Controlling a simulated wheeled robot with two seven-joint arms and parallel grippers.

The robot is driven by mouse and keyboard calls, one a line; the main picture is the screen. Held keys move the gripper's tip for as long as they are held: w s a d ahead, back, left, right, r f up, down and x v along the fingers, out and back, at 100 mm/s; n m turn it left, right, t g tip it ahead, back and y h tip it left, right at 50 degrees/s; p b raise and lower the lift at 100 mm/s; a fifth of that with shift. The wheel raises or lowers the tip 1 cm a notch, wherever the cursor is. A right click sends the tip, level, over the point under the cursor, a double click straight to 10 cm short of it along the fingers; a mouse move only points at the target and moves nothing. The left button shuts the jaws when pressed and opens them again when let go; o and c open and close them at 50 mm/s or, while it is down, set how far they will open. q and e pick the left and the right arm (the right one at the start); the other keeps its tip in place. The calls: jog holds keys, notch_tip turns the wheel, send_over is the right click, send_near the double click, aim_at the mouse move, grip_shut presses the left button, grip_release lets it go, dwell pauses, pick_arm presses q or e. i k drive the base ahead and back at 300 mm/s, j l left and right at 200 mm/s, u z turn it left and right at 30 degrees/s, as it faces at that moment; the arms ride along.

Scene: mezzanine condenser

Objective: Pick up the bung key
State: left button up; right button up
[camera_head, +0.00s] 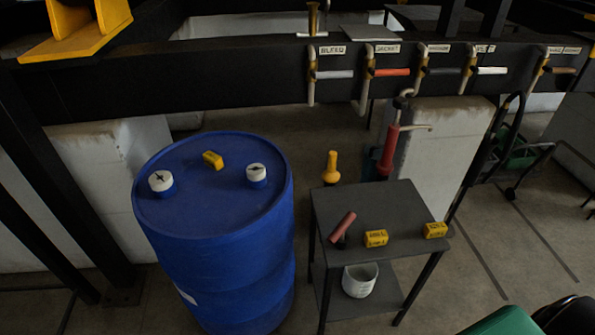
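A red-handled tool with a dark lower end (343,225) leans at a tilt on the left part of the small dark table (400,203). It looks most like the bung key, but it is too small to be sure. A blue drum (225,270) stands to the left of the table. On its top are two white-topped bungs, one on the left (160,182) and one on the right (256,174). Neither of my grippers is in view.
Two yellow blocks (376,238) (435,230) lie on the table; another (212,160) sits on the drum. A white bucket (359,280) stands on the lower shelf. Behind are a yellow bottle-like object (331,167), a red pump (388,150) and a dark beam with labelled valves (230,82).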

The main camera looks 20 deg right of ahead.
aim_at(338, 232)
jog(key=i+j, duration=0.85)
jog(key=i, duration=0.3)
jog(key=z, duration=0.05)
